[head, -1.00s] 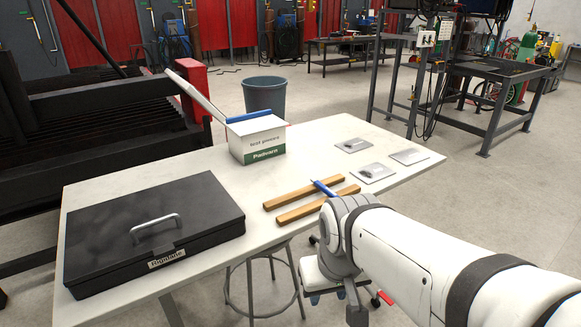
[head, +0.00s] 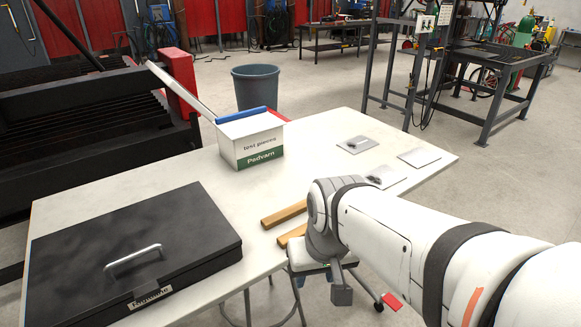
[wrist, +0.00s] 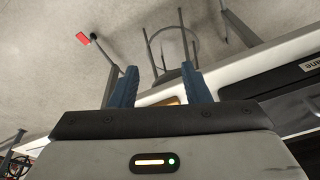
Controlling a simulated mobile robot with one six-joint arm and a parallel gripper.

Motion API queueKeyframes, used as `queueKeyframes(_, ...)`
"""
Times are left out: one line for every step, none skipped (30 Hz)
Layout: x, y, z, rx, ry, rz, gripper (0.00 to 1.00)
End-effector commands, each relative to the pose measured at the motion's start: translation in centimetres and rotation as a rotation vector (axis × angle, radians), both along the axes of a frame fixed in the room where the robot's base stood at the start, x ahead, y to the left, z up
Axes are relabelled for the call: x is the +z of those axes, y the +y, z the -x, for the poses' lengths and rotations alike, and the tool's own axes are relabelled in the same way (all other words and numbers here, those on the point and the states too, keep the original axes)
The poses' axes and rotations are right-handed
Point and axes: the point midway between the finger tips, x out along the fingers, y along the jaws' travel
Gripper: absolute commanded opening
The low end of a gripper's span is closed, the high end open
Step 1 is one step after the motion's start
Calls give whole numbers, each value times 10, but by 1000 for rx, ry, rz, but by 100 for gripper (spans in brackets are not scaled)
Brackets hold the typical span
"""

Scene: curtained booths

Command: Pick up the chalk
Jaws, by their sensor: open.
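I cannot make out the chalk for sure in either view. Two wooden strips (head: 284,214) lie on the white table (head: 330,150), their right parts hidden behind my arm. Whatever lies across them there is hidden. My gripper (wrist: 158,68) shows in the wrist view with its two blue fingers apart and nothing visible between the tips. A bit of wood-coloured surface (wrist: 171,101) shows between the finger bases.
A black case (head: 120,240) fills the table's left front. Several metal plates (head: 357,144) lie at the right. A stool (wrist: 165,40) and a red piece (wrist: 82,38) are below the table.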

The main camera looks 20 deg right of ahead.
Motion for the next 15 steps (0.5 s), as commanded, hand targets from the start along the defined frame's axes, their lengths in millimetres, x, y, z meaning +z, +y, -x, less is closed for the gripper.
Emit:
queueKeyframes(-7,2,-3,-57,16,-41,43)
queueKeyframes(-11,4,-5,-107,28,-77,43)
queueKeyframes(-16,6,-9,-194,46,-136,43)
queueKeyframes(-21,7,-13,-271,63,-187,43)
queueKeyframes(-25,8,-18,-358,81,-247,43)
queueKeyframes(-31,8,-26,-488,106,-334,43)
queueKeyframes(-35,7,-34,-592,124,-405,43)
queueKeyframes(-39,5,-43,-699,143,-477,43)
queueKeyframes(-42,1,-56,-843,166,-577,43)
queueKeyframes(-44,-4,-66,-951,182,-654,43)
queueKeyframes(-46,-9,-77,-1058,199,-731,43)
queueKeyframes(-48,-19,-91,-1195,219,-836,43)
queueKeyframes(-50,-28,-102,-1297,233,-914,43)
queueKeyframes(-51,-39,-113,-1396,245,-993,43)
queueKeyframes(-52,-54,-126,-1519,261,-1097,43)
